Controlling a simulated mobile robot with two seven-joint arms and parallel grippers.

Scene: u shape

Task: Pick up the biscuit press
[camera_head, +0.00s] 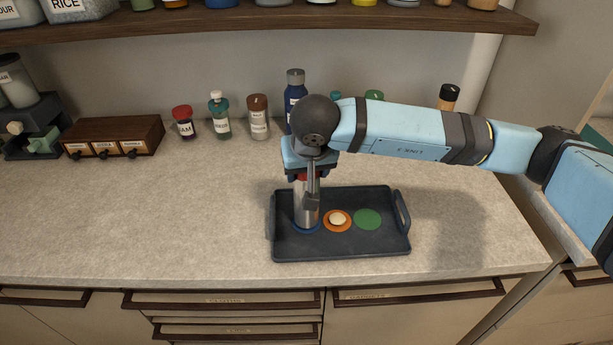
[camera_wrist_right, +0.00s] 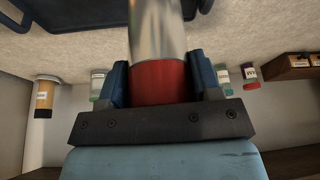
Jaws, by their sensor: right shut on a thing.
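The biscuit press (camera_head: 305,212) is a silver cylinder with a red upper part. It stands upright at the left end of a dark tray (camera_head: 340,249), over a blue disc (camera_head: 306,230). My right gripper (camera_head: 308,180) comes down from above and is shut on the red part. In the right wrist view the press (camera_wrist_right: 157,30) runs between the two blue fingers of the gripper (camera_wrist_right: 160,85). An orange disc (camera_head: 328,226) with a pale round piece (camera_head: 338,218) on it and a green disc (camera_head: 367,219) lie to the right on the tray. My left gripper is not in view.
Several bottles and jars, among them a dark blue bottle (camera_head: 294,78), stand along the wall. A small wooden drawer box (camera_head: 118,133) and a dark machine (camera_head: 36,118) are at the left. A shelf (camera_head: 240,25) hangs above. The counter left of the tray is clear.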

